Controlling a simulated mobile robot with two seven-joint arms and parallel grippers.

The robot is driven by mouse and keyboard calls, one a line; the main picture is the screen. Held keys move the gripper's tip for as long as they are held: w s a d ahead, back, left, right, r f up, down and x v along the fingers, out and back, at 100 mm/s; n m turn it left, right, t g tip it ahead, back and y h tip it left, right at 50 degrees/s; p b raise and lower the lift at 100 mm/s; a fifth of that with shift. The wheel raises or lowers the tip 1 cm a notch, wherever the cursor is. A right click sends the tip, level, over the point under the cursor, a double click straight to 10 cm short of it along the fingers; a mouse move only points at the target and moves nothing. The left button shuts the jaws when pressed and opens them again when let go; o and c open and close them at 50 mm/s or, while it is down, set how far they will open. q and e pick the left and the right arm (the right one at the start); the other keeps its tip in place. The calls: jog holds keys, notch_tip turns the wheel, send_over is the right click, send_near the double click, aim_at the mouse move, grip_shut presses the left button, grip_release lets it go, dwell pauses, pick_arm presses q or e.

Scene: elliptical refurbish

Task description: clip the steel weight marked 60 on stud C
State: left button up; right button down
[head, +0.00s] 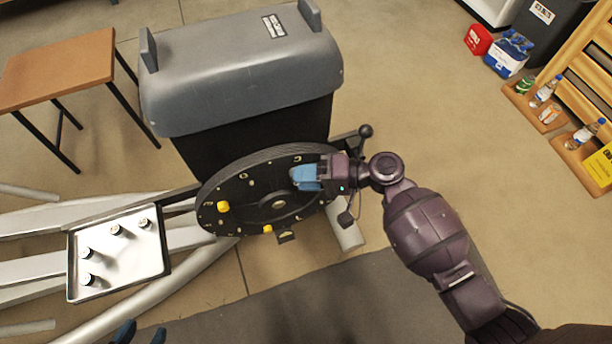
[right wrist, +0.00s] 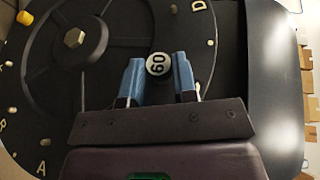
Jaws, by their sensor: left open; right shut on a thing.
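The steel weight marked 60 (right wrist: 158,64) is between the blue fingers of my right gripper (right wrist: 158,72), its number facing the wrist camera. In the head view my right gripper (head: 303,176) is shut at the upper right of the dark wheel (head: 243,187), in front of its face. I cannot tell whether the weight touches a stud. The wheel face carries small pale studs; letters D and A show in the right wrist view, but I cannot make out a C. My left gripper (head: 141,335) is open at the bottom edge, partly cut off.
A pale tray (head: 120,265) with several small steel weights stands left of the wheel. Yellow pieces (head: 223,206) sit on the wheel. A grey housing (head: 245,70) is behind it, and a small table (head: 55,68) stands at upper left.

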pick_arm(q)
jog(key=shift+f, duration=0.1)
pick_arm(e)
jog(key=shift+w+a, duration=0.1)
jog(key=shift+w, duration=0.2)
dwell(0.3)
jog(key=c, duration=0.8)
grip_release()
pick_arm(q)
jog(key=shift+r+p, duration=0.35)
jog(key=shift+p, duration=0.4)
pick_arm(e)
jog(key=shift+v, duration=5.4)
pick_arm(q)
jog(key=shift+w, duration=0.1)
